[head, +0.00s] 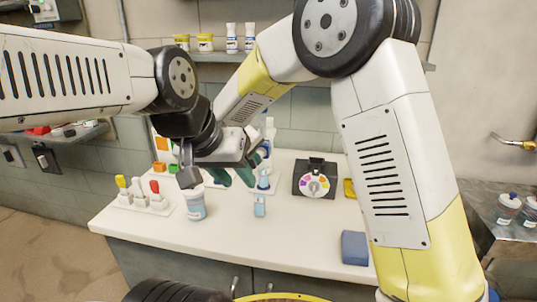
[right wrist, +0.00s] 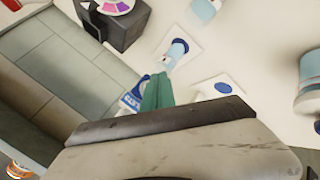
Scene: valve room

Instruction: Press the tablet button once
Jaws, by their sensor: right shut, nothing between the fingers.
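A round blue disc (right wrist: 222,88), which looks like a button, sits on a white plate in the right wrist view. Beside it a pale bottle (right wrist: 175,52) with a blue top stands on another white plate. A blue-and-white labelled item (right wrist: 133,98) is partly hidden behind my right gripper's teal fingers (right wrist: 158,92). These fingers are shut and empty, above the counter to the left of the disc. Which part is the tablet button I cannot tell for certain.
The white counter (head: 285,235) holds a light jar (head: 195,205), a small pale-blue item (head: 260,206), colour-topped holders (head: 145,200), a dark box with a colour wheel (head: 315,184) and a blue block (head: 354,248). The front middle of the counter is clear.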

